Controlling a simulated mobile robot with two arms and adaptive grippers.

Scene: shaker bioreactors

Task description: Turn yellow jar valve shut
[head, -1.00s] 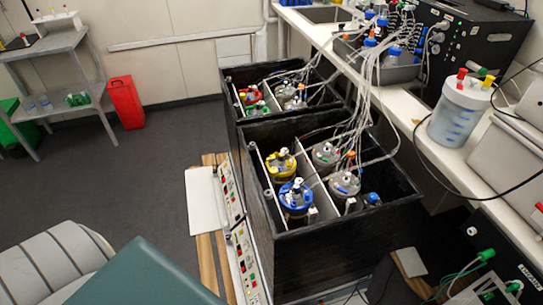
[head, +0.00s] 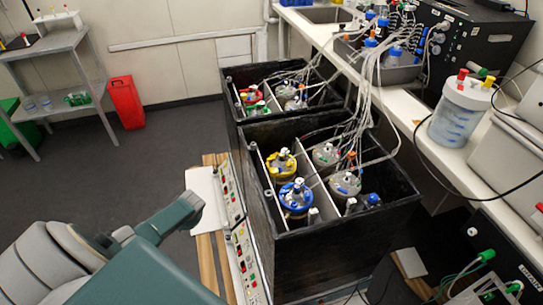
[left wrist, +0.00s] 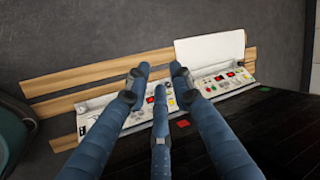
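The yellow-lidded jar (head: 281,165) stands in the near black shaker box, in the back left part, with a small white valve piece (head: 284,152) on top. Which way the valve is turned is too small to tell. My left arm comes in from the lower left in the head view, left of the box; its gripper does not show there. In the left wrist view my left gripper (left wrist: 159,76) has its fingers apart and empty, above the control panels beside the box. The jar is not in the left wrist view. My right gripper is not in view.
A blue-lidded jar (head: 295,198) stands just in front of the yellow one, with grey-lidded jars to the right. Tubes (head: 377,85) run from the jars to the bench. The far box (head: 232,78) holds a red-lidded jar (head: 252,96). Control panels (head: 246,262) line the near box's left side.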

